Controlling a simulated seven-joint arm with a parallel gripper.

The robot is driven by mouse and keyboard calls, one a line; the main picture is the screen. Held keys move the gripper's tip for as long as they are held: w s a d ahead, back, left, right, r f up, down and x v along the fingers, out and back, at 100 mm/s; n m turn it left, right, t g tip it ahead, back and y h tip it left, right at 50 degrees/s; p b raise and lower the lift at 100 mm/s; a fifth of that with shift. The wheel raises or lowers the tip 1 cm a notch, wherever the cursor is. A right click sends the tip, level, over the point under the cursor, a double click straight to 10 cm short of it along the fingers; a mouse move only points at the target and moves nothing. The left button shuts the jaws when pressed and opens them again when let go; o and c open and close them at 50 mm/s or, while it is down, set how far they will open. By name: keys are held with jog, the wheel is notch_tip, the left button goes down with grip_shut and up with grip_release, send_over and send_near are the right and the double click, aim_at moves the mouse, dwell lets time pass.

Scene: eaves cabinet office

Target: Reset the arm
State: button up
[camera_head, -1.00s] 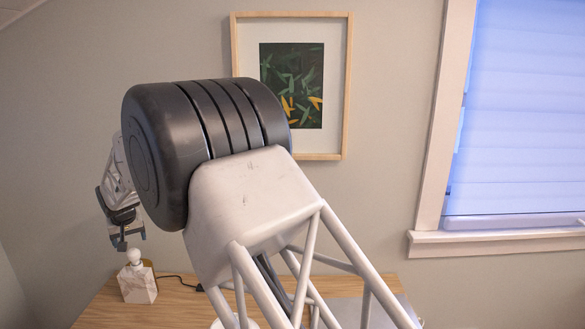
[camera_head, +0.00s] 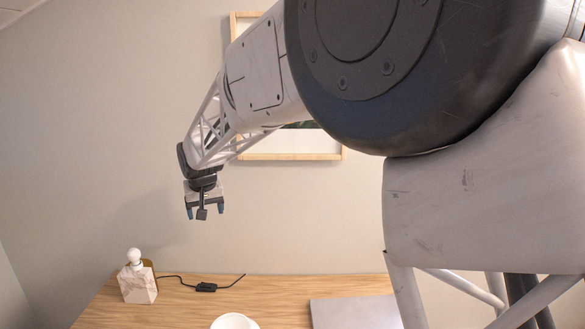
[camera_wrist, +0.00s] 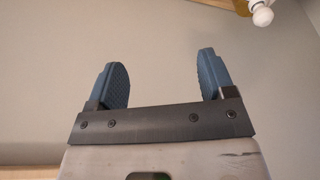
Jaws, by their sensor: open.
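My gripper (camera_head: 204,212) hangs in the air above the back part of the wooden desk, in front of the wall, with its fingers pointing down. In the wrist view my gripper (camera_wrist: 165,83) shows two blue finger pads set wide apart. It is open and nothing is between the fingers; only plain wall shows behind them. My arm reaches from the upper right of the head view down to the gripper and hides part of the wall and the picture.
The wooden desk (camera_head: 275,288) holds a marble-look lamp base with a bulb (camera_head: 138,283), a black cord switch (camera_head: 206,287), a white round cup or bowl (camera_head: 234,322) and a flat grey item (camera_head: 355,312). A framed picture (camera_head: 290,156) hangs behind my arm.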

jog(key=s+d+r+m, duration=0.1)
jog(key=s+d+r, duration=0.1)
jog(key=s+d, duration=0.55)
jog(key=s+d+r+m, duration=0.15)
jog(key=s+d, duration=0.25)
jog(key=d, duration=0.7)
jog(key=s+d+r, duration=0.2)
jog(key=s+d, duration=0.3)
jog(key=d, duration=0.4)
jog(key=s+d+f, duration=0.2)
jog(key=s+d, duration=0.3)
jog(key=s, duration=0.3)
jog(key=s+d+f+m+h, duration=0.1)
jog(key=s+d+f, duration=0.1)
jog(key=s+d, duration=0.3)
jog(key=s+d+f+m, duration=0.1)
jog(key=s+d, duration=0.4)
jog(key=s, duration=0.7)
jog(key=shift+s+d+f+g+h, duration=0.15)
jog(key=shift+s+f+g+h, duration=0.15)
jog(key=shift+f+g, duration=0.1)
